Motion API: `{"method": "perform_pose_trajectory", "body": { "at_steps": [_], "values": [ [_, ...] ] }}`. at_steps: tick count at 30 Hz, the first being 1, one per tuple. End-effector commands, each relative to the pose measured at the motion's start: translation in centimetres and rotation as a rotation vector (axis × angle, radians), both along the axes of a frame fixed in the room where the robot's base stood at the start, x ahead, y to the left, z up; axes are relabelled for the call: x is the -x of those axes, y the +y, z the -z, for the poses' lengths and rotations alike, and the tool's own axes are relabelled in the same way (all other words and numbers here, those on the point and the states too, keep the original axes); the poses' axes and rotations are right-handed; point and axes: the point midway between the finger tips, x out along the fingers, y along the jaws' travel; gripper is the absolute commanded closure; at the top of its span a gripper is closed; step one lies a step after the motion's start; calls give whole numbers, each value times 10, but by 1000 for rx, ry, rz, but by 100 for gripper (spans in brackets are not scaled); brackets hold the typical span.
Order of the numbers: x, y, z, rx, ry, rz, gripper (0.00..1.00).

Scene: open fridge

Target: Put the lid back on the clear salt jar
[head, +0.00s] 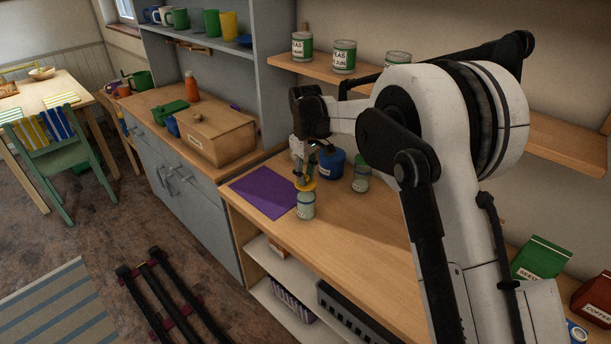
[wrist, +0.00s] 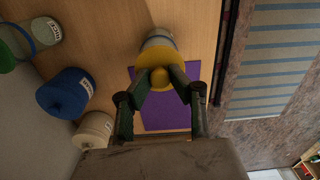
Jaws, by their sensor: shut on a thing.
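The clear salt jar (head: 306,206) stands upright on the wooden counter, beside the right edge of the purple mat. Its yellow lid (head: 307,186) is level, right at or just above the jar's mouth. My gripper (head: 303,176) points down and is shut on the lid's round knob. In the wrist view my gripper (wrist: 160,76) has a finger on each side of the knob, and the yellow lid (wrist: 158,56) hides much of the jar (wrist: 159,36). I cannot tell whether lid and jar touch.
The purple mat (head: 262,191) lies flat left of the jar. A blue canister (head: 331,164) and a clear jar with a green lid (head: 361,180) stand behind it. The wrist view also shows a cream canister (wrist: 95,129).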

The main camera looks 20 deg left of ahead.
Motion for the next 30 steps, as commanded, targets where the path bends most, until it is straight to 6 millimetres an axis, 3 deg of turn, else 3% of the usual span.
{"method": "perform_pose_trajectory", "body": {
  "at_steps": [30],
  "values": [
    [-1, -1, -9, 0, 0, 0, 100]
  ]
}}
